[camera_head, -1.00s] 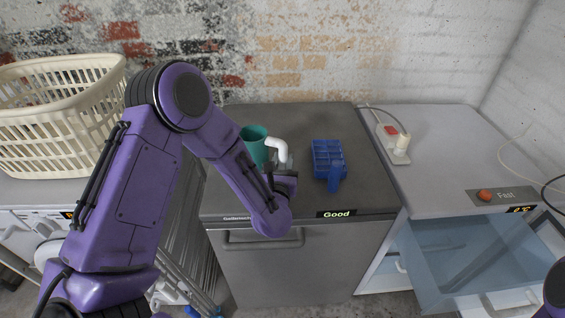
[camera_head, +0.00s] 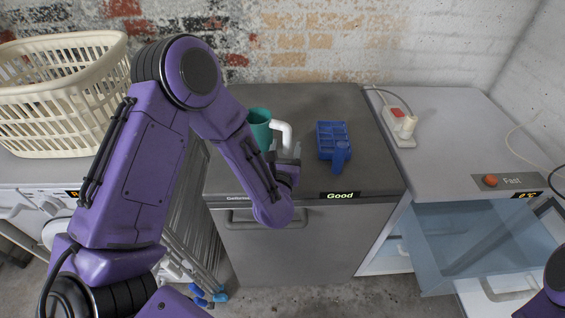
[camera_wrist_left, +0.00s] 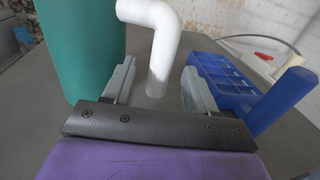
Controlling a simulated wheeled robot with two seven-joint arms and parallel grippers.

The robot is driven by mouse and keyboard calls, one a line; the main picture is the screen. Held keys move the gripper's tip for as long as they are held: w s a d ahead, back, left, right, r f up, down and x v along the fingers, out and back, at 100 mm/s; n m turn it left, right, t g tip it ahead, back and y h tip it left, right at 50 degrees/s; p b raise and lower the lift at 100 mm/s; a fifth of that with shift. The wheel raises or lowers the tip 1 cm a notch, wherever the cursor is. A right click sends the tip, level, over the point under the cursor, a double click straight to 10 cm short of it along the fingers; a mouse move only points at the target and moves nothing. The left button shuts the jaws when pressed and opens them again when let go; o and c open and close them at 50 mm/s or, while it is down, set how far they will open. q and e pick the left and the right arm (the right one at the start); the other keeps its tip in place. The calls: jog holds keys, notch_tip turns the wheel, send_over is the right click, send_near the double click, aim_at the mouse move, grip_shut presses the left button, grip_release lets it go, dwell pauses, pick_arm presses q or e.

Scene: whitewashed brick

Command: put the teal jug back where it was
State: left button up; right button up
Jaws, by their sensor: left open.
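The teal jug (camera_head: 259,127) with a white bent handle (camera_head: 283,130) stands upright on the dark grey cabinet top (camera_head: 380,180). In the left wrist view its teal body (camera_wrist_left: 80,45) is at the upper left. My left gripper (camera_head: 288,163) is open at the handle side of the jug. In the left wrist view the handle (camera_wrist_left: 160,45) hangs down between the two spread fingers (camera_wrist_left: 157,88), with gaps on both sides. My forearm hides part of the jug's lower body in the head view. My right gripper is out of view; only a bit of purple arm shows at lower right.
A blue compartment tray with a grip (camera_head: 333,141) lies just right of the jug. A cream laundry basket (camera_head: 60,105) stands at left. A power strip (camera_head: 398,125) lies on the white unit at right, above an open pale-blue drawer (camera_head: 450,250). The cabinet's back right is clear.

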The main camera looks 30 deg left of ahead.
pick_arm(q)
jog(key=b+v, duration=0.2)
jog(key=v, duration=0.7)
jog(key=shift+s, duration=0.1)
jog(key=shift+s+d, duration=0.1)
jog(key=shift+s, duration=0.15)
